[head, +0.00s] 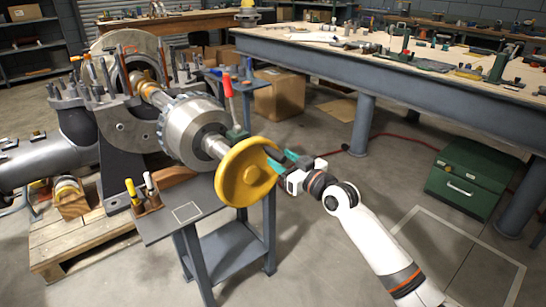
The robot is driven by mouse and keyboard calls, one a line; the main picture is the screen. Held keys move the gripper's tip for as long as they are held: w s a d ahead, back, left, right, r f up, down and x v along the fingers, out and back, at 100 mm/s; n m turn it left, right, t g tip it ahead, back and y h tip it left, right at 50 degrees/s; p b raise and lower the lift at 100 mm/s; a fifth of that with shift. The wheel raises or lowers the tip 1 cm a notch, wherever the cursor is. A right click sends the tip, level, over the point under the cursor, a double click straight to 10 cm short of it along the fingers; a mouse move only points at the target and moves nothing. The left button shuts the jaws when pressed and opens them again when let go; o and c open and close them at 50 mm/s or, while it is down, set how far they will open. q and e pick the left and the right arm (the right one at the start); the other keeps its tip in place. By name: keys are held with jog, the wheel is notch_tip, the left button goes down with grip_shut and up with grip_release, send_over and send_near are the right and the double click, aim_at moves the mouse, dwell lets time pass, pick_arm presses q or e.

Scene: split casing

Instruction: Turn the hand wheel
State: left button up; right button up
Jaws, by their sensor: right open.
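The yellow hand wheel (231,181) is at the middle of the head view, on the end of the metal shaft (216,147) from the split casing machine (187,130). My right gripper (277,157) comes in from the lower right and is at the wheel's right rim, with its teal fingers open. The fingers overlap the rim in the picture; I cannot tell whether they touch it. My left gripper is not in view.
A grey stand (225,248) is below the wheel, with a red-handled tool (228,88) upright behind it. A long workbench (375,62) with tools is at the back right. A green toolbox (468,185) is on the floor at right. Floor in front is clear.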

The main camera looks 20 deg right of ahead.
aim_at(273, 154)
jog(key=shift+b+x, duration=0.3)
jog(key=shift+x, duration=1.9)
jog(key=shift+c, duration=0.4)
grip_shut()
